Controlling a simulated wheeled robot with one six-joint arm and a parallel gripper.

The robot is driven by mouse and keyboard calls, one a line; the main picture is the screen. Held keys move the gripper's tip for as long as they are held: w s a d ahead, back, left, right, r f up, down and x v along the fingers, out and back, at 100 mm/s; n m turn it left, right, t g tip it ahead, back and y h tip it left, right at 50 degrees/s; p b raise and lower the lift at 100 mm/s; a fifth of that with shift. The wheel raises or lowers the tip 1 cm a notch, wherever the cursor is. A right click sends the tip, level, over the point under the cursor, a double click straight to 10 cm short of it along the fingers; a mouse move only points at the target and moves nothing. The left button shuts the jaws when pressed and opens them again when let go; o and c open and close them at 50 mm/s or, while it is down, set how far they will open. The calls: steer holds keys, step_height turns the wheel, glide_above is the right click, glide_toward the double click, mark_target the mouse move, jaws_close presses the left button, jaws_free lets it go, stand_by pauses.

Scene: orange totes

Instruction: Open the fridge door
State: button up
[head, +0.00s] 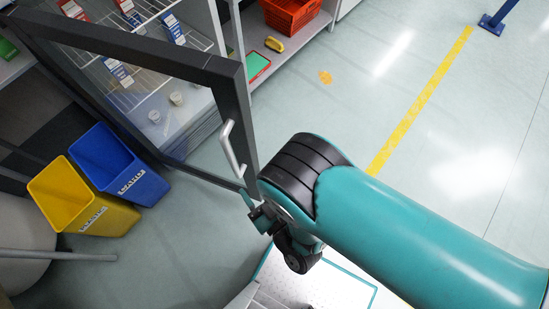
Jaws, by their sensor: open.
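The fridge door (238,95) is a dark-framed glass panel on the left in the head view. It stands open at an angle, swung out from the fridge (206,25), whose wire shelves and cartons show above and through the glass. The pale vertical door handle (230,150) is on the frame's free edge. My gripper (257,212) is open, just below and right of the handle's lower end, close to the door's edge. It appears not to hold the handle. My teal arm partly hides the gripper, and I cannot tell whether it touches the door.
A blue bin (112,165) and a yellow bin (75,198) stand on the floor at the left, near the door. A red basket (290,14) and a yellow item (274,44) sit on a low shelf at the top. The floor right of the door is mostly clear.

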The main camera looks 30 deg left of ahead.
steer(key=p+v, duration=0.7)
steer(key=p, duration=0.5)
steer(key=shift+d, duration=0.35)
steer(key=shift+s, duration=0.1)
